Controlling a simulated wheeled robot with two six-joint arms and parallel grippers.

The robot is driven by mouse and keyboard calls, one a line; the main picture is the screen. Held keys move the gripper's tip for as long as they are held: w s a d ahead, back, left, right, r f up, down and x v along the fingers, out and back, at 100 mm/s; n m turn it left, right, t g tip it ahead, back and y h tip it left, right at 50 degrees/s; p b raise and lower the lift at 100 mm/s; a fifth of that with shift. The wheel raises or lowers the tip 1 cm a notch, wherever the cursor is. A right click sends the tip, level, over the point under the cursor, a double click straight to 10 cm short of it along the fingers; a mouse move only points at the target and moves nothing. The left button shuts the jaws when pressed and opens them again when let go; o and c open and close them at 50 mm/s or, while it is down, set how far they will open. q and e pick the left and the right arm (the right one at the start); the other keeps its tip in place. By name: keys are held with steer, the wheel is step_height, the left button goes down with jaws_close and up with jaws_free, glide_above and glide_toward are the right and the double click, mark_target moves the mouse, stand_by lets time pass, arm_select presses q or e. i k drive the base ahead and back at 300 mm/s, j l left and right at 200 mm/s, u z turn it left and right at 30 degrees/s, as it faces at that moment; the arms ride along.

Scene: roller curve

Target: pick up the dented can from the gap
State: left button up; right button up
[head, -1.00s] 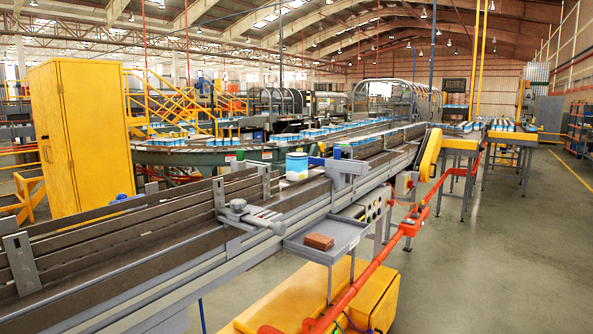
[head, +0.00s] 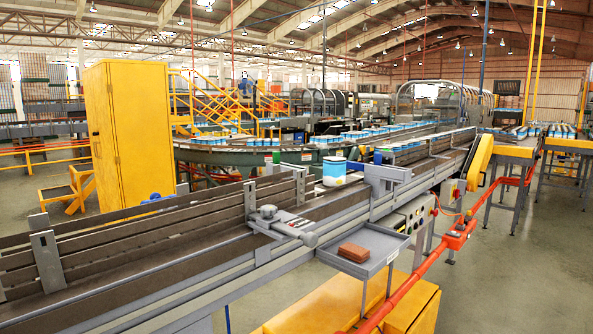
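A white and blue can (head: 334,172) stands upright on the conveyor (head: 215,243), in the space between the slatted side rails (head: 150,225) and a grey bracket (head: 386,177). Its lower part is partly hidden by the near rail edge. I cannot make out a dent at this distance. A small blue and green item (head: 380,156) shows just behind the bracket. Neither of my grippers is in the head view.
A grey side tray (head: 383,240) holding brown blocks (head: 357,252) sticks out from the near side of the conveyor. A red-orange rail (head: 455,240) and yellow boxes (head: 350,301) stand below. A yellow cabinet (head: 130,130) stands at the left. Open floor (head: 535,260) lies at the right.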

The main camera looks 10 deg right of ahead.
mark_target(335, 167)
steer(key=i+l+u, duration=0.15)
steer(key=l, duration=0.3)
steer(key=i+l+u, duration=0.1)
steer(key=l, duration=0.35)
steer(key=i+l+u, duration=0.15)
steer(key=l, duration=0.3)
steer(key=i+l+u, duration=0.15)
steer(key=l, duration=0.35)
steer(key=l+u, duration=0.1)
steer(key=l, duration=0.4)
